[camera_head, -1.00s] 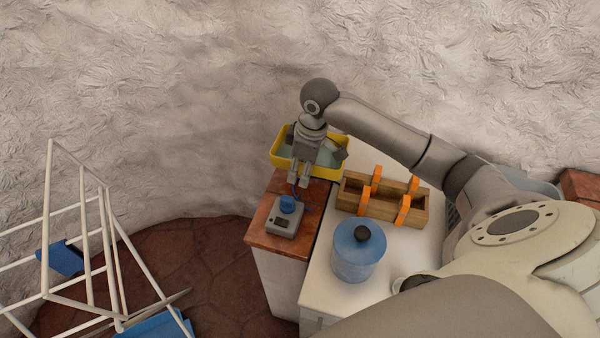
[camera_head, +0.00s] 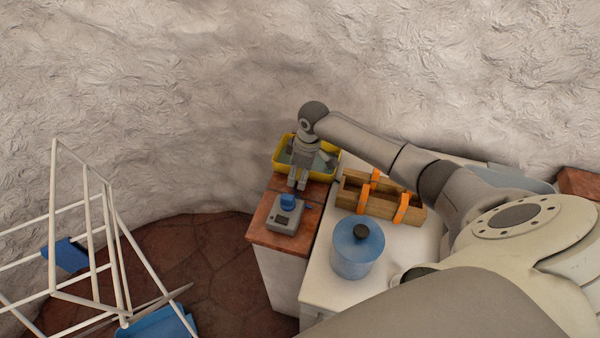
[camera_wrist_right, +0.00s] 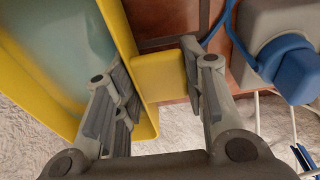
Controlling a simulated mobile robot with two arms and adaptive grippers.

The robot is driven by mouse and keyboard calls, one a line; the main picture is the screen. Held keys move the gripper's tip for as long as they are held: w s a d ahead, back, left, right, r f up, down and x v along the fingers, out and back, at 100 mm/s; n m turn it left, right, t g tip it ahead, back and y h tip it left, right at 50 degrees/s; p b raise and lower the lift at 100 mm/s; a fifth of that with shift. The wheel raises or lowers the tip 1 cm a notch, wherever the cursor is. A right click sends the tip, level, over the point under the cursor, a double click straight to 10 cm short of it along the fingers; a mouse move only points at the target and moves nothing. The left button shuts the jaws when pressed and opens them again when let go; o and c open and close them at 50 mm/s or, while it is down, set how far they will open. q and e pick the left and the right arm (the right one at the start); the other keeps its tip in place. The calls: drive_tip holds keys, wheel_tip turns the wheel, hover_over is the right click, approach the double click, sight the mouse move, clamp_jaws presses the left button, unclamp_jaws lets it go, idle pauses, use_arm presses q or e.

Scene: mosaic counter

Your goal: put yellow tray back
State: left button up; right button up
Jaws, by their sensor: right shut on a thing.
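The yellow tray (camera_head: 280,163) is at the far end of the red-brown tiled counter (camera_head: 262,228), close to the wall. It has a pale blue-green inside. My right gripper (camera_head: 298,186) is over its near side and hides part of it. In the right wrist view, my right gripper's fingers (camera_wrist_right: 160,85) stand on both sides of a yellow tab on the near side of the tray (camera_wrist_right: 133,62) and are shut on it. I cannot tell whether the tray's underside touches the counter. My left gripper is not in view.
A grey device with a blue knob (camera_head: 287,216) stands just in front of the gripper, with a blue cable (camera_wrist_right: 225,25). A wooden box with orange handles (camera_head: 352,195) and a blue lidded jar (camera_head: 357,255) stand on the white counter (camera_head: 318,285). A white rack (camera_head: 105,250) is at left.

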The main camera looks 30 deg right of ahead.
drive_tip(key=o, duration=1.3)
drive_tip(key=shift+c, duration=0.2)
wheel_tip(320, 180, up, 12)
drive_tip(key=s+d+b, duration=0.1)
drive_tip(key=shift+s+b, duration=0.2)
drive_tip(key=shift+b, duration=0.15)
